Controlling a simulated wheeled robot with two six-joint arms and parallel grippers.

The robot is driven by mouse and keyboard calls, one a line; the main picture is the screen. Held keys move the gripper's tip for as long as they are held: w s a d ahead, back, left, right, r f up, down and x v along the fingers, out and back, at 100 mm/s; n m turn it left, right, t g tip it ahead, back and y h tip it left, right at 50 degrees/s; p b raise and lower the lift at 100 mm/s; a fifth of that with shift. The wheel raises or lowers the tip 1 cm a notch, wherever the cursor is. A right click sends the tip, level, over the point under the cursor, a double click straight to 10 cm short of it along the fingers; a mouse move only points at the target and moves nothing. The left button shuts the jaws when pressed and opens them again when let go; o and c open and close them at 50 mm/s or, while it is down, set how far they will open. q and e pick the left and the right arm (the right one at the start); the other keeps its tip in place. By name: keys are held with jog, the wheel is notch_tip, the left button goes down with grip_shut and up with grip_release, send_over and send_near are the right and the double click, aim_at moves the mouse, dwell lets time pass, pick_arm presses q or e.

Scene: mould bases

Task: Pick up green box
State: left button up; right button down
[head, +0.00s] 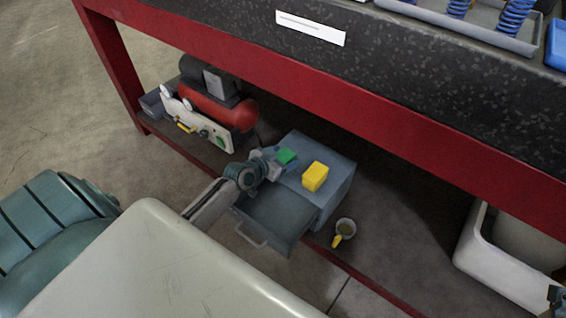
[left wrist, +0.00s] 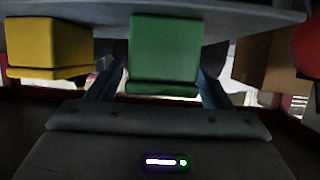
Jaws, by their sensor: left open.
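The green box (head: 287,156) sits on top of the grey-blue drawer cabinet (head: 335,186) under the bench. My left gripper (head: 273,163) is open right beside it. In the left wrist view the green box (left wrist: 165,48) appears between the two spread fingers of my left gripper (left wrist: 157,82). I cannot tell whether either finger touches it.
A yellow box (head: 315,176) stands to the right of the green one on the cabinet. The cabinet's drawer (head: 272,222) is pulled open. A red compressor (head: 215,105) lies left; the red bench beam (head: 330,88) runs above.

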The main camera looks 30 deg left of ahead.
pick_arm(q)
jog(key=c, duration=1)
jog(key=shift+c, duration=1)
jog(key=shift+r, duration=0.1)
